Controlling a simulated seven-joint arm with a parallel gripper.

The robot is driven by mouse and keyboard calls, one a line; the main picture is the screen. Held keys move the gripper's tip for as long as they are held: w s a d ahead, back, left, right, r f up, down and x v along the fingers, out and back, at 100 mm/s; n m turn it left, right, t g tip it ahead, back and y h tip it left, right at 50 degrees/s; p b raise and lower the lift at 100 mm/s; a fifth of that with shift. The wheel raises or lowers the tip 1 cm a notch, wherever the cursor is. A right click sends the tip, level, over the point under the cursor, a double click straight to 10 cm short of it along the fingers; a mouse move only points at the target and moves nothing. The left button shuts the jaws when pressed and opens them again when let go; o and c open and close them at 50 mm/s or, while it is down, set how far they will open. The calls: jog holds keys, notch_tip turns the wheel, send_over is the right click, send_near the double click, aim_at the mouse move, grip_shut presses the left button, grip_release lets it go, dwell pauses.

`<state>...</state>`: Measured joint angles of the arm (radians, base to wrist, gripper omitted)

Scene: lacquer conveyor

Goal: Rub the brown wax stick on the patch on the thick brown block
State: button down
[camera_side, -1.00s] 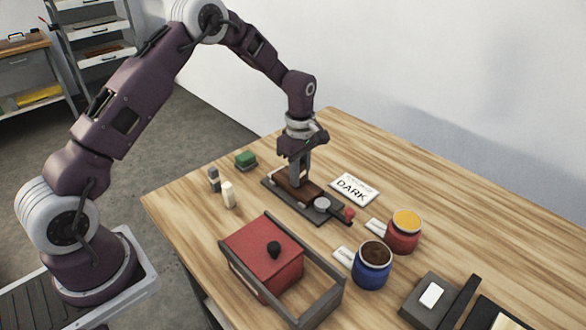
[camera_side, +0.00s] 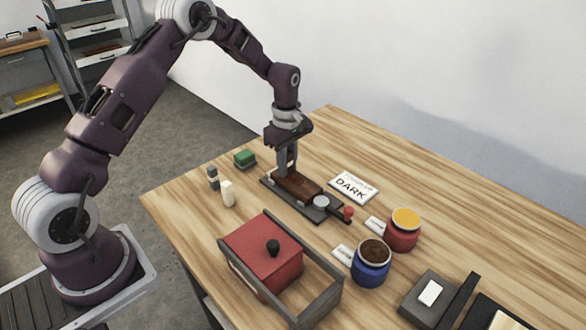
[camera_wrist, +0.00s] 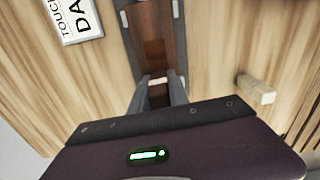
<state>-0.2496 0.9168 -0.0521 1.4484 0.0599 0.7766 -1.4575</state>
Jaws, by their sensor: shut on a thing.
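The thick brown block (camera_side: 298,187) lies in a dark holder (camera_side: 268,181) on the wooden table. In the wrist view the block (camera_wrist: 150,18) runs up from between my fingers, and a redder-brown patch (camera_wrist: 154,50) shows on its top. My gripper (camera_side: 286,173) points down over the block's far left end. In the wrist view my gripper (camera_wrist: 157,88) is shut on a small stick (camera_wrist: 157,81), whose visible end looks pale; its brown part is hard to make out. I cannot tell whether the stick touches the block.
A cream stick (camera_side: 228,194), grey stick (camera_side: 213,179) and green block (camera_side: 245,159) stand left.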

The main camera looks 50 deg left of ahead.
jog(key=shift+d+r, duration=0.1)
jog(key=shift+r, duration=3.85)
